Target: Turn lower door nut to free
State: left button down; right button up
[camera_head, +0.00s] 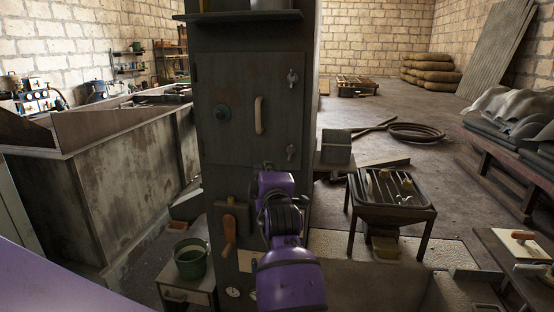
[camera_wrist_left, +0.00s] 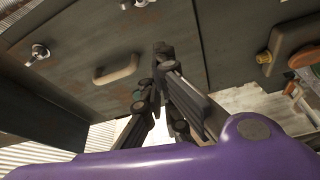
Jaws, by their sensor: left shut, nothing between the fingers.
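The lower door nut (camera_head: 290,152) is a small metal wing nut on the right edge of the dark cabinet door (camera_head: 240,145). It also shows at the top edge of the left wrist view (camera_wrist_left: 141,3), partly cut off. My left gripper (camera_wrist_left: 160,50) is shut and empty in front of the cabinet, its fingertips together and apart from the nut. In the head view, my purple left wrist stands just below and left of the nut and mostly hides the fingers. My right gripper is not in view.
An orange-handled lever (camera_head: 229,232) is lower left. A tray table (camera_head: 405,212) stands right; a green bucket (camera_head: 190,260) stands left.

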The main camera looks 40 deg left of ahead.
aim_at(280, 159)
pick_arm(q)
jog(key=p+x, duration=0.1)
jog(key=x, duration=0.9)
jog(key=shift+a+r, duration=0.1)
jog(key=shift+r, duration=0.1)
jog(key=d, duration=0.1)
jog(key=w+d, duration=0.1)
jog(key=d+f, duration=0.1)
jog(key=shift+w+d, duration=0.4)
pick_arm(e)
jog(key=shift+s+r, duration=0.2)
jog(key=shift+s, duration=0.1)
pick_arm(q)
jog(key=shift+w+d+f+n+g+h+b, duration=0.15)
jog(key=shift+d+f+n+b, duration=0.1)
jog(key=shift+n+b, duration=0.25)
jog(key=shift+w+d+f+n+g+h+b, duration=0.1)
jog(key=shift+d+f+n+g+h+b, duration=0.15)
jog(key=shift+n, duration=0.35)
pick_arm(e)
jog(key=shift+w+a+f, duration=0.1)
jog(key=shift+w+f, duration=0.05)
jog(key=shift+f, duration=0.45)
pick_arm(q)
jog(key=shift+r, duration=0.1)
